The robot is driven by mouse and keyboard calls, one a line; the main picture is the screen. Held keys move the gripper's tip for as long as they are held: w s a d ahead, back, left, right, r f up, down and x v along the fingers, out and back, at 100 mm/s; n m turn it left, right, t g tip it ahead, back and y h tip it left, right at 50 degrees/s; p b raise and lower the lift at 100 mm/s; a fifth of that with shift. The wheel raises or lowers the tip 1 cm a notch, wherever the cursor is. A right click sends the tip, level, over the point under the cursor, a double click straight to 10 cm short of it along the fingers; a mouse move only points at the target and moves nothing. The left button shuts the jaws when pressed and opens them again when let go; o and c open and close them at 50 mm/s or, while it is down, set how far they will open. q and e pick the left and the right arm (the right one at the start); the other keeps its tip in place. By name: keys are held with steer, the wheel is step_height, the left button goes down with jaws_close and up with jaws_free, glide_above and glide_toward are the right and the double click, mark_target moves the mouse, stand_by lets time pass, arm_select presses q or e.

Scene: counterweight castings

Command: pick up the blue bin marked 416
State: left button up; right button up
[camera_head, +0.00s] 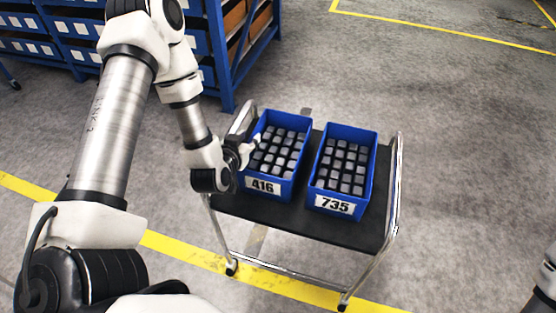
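The blue bin marked 416 (263,186) stands upright on the left part of a black-topped cart (285,218). It holds rows of dark grey castings. My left gripper (250,147) is at the bin's left side, by the upper rim. Its fingertips are small here and partly hidden by the wrist, so I cannot tell whether they touch the rim or are open or shut. My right gripper is out of view; only part of my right arm shows at the lower right edge.
A second blue bin marked 735 (335,204) stands close to the right, also filled with castings. The cart has metal rails (394,190) at its sides. A blue shelf rack (222,60) stands behind at upper left. Open concrete floor (470,150) lies to the right.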

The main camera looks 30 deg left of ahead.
arm_select(q)
steer(key=shift+x, duration=1)
jaws_close()
steer(key=shift+r, duration=0.1)
